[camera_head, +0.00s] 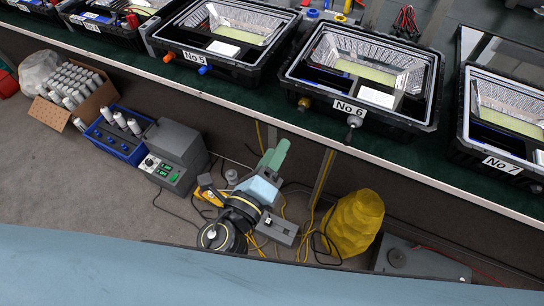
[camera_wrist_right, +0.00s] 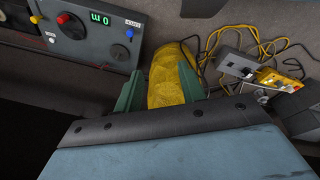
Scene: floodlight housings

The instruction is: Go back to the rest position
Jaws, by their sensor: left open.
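My left gripper (camera_head: 277,152), with green fingers on a pale blue body, shows in the head view below the front edge of the bench. It is open and I see nothing in it; its fingers overlap in this view. My right gripper (camera_wrist_right: 160,68) shows only in the right wrist view. Its two green fingers stand apart, with a yellow sack (camera_wrist_right: 173,85) in view between and beyond them. I cannot tell how far the sack is from the fingers. In the head view the sack (camera_head: 355,222) is on the floor, right of my left gripper.
Floodlight housings No 5 (camera_head: 181,44), No 6 (camera_head: 322,102) and No 7 (camera_head: 467,138) stand on the green-topped bench (camera_head: 272,98). Below are a grey control box (camera_head: 175,155), a blue crate (camera_head: 117,146), a carton of white cylinders (camera_head: 55,116) and loose cables.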

